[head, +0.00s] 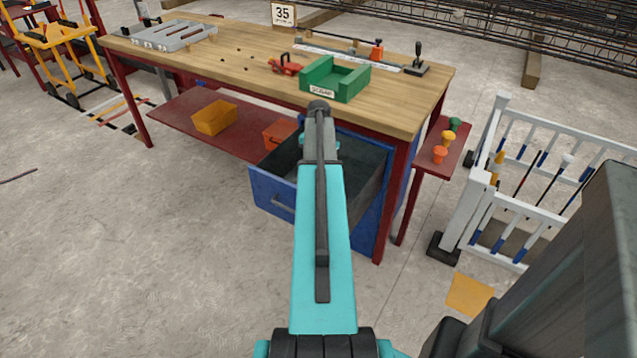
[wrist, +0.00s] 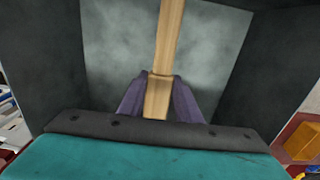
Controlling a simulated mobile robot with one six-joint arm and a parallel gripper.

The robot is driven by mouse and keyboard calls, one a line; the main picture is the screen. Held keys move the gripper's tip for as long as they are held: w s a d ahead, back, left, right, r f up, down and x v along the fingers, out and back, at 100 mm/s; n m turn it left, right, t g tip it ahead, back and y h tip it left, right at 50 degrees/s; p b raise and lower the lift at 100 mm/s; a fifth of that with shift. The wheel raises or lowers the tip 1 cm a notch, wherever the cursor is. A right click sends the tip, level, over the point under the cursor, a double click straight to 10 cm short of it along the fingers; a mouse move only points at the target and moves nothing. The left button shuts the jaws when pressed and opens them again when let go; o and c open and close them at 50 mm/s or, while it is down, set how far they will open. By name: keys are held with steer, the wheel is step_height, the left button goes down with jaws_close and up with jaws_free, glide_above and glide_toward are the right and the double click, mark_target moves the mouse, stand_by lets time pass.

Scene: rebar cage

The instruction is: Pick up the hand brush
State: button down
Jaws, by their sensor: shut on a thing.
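In the wrist view, my gripper (wrist: 159,78) has its two purple fingers closed on both sides of a light wooden handle (wrist: 170,35), which I take to be the hand brush. The handle runs away from me toward the top of the picture. The bristles are not in view. Around it are the grey floor and dark walls of an open drawer. In the head view, this blue drawer (head: 270,194) is pulled out under the workbench. My own arm covers part of it and hides the gripper and brush there.
The wooden workbench (head: 240,62) stands over the drawer, with a green tray (head: 350,84) and a red tool (head: 286,65) on top. A yellow bin (head: 214,118) is on the lower shelf. A white rack (head: 470,215) stands to the right.

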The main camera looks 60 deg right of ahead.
step_height(320, 180, up, 10)
stand_by(0.4)
stand_by(0.4)
